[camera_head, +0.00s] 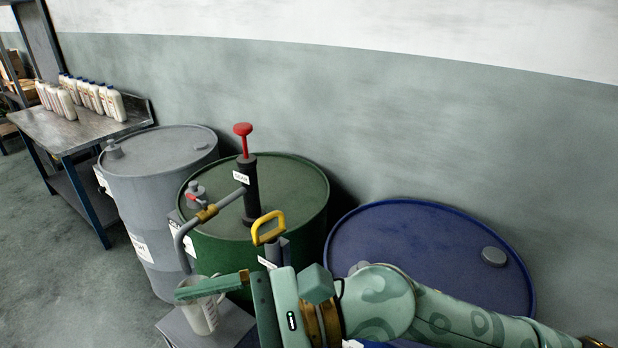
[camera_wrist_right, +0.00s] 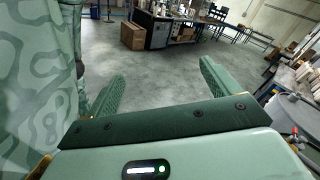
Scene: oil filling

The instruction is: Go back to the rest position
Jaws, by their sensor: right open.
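My right gripper (camera_wrist_right: 162,74) is open, with nothing between its two green fingers in the right wrist view. In the head view my right arm comes in from the lower right, and one green finger (camera_head: 212,286) crosses in front of a pale measuring jug (camera_head: 203,316). The jug stands upright on a grey stand (camera_head: 232,326) below the spout of the green drum's pump. Its upper part is partly hidden by the finger; I cannot tell whether they touch. My left gripper is not in view.
A grey drum (camera_head: 160,165), a green drum (camera_head: 300,195) with a red-handled pump (camera_head: 248,175), and a blue drum (camera_head: 420,240) stand along the wall. A yellow handle (camera_head: 268,228) rises close behind my gripper. Several white bottles (camera_head: 85,95) stand on a metal table (camera_head: 60,135). Open floor (camera_wrist_right: 165,80) lies beyond my fingers.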

